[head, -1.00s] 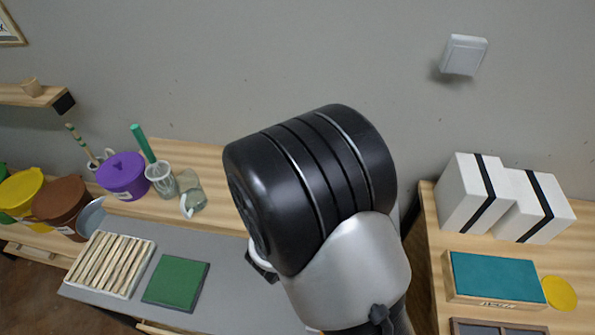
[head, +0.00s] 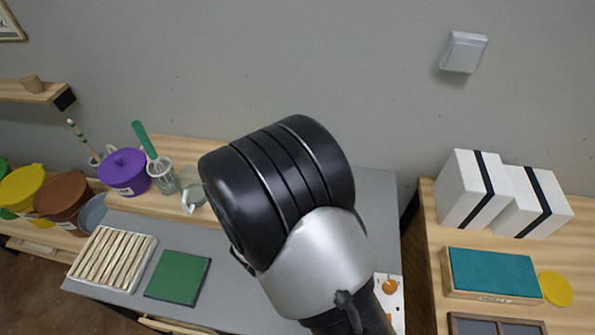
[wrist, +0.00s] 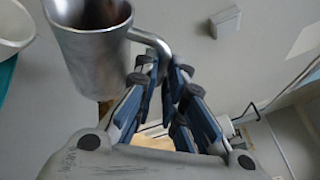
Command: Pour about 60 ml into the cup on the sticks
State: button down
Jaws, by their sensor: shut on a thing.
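My gripper (wrist: 163,68) is shut on the handle of a metal pitcher (wrist: 90,50) in the wrist view. The pitcher's mouth is at the top edge of the picture, and I cannot see its contents. A white round vessel (wrist: 14,30) is partly in view left of the pitcher and apart from it; I cannot tell whether it is the cup. Wooden sticks (head: 112,258) lie side by side in a pale tray at the left of the head view, with no cup on them. My arm hides the gripper and pitcher there.
A green square pad (head: 178,278) lies right of the sticks. A purple tub (head: 124,172), a brown tub (head: 65,197) and a glass jug (head: 190,190) stand along the back. A card with orange spots (head: 389,288) lies right of my arm. White boxes (head: 465,195) stand on the right table.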

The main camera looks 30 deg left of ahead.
jog(key=shift+s+a+f+n+t+b, duration=0.15)
jog(key=shift+a+n+t+b, duration=0.3)
jog(key=shift+n, duration=0.25)
dwell(0.6)
jog(key=shift+a+r+n, duration=0.25)
jog(key=shift+r+n, duration=0.05)
jog(key=shift+n, duration=0.1)
jog(key=shift+s+r+t, duration=0.2)
jog(key=shift+s+t, duration=0.05)
jog(key=shift+s, duration=0.55)
dwell(0.5)
jog(key=shift+s+a+r+n+t+p, duration=0.1)
jog(key=shift+a+r+n+t+p, duration=0.25)
jog(key=shift+n, duration=0.2)
jog(key=shift+s+a+r+n+t+p, duration=0.1)
jog(key=shift+a+r+n+t+p, duration=0.1)
jog(key=shift+a+n, duration=0.3)
dwell(0.9)
jog(key=d+f+m+g, duration=0.1)
jog(key=m, duration=0.1)
jog(key=w+d+m+g, duration=0.1)
jog(key=d+m, duration=0.1)
jog(key=d+f+m+g, duration=0.1)
jog(key=m, duration=0.1)
jog(key=shift+w+d+f, duration=0.15)
jog(key=shift+f, duration=0.15)
dwell(1.4)
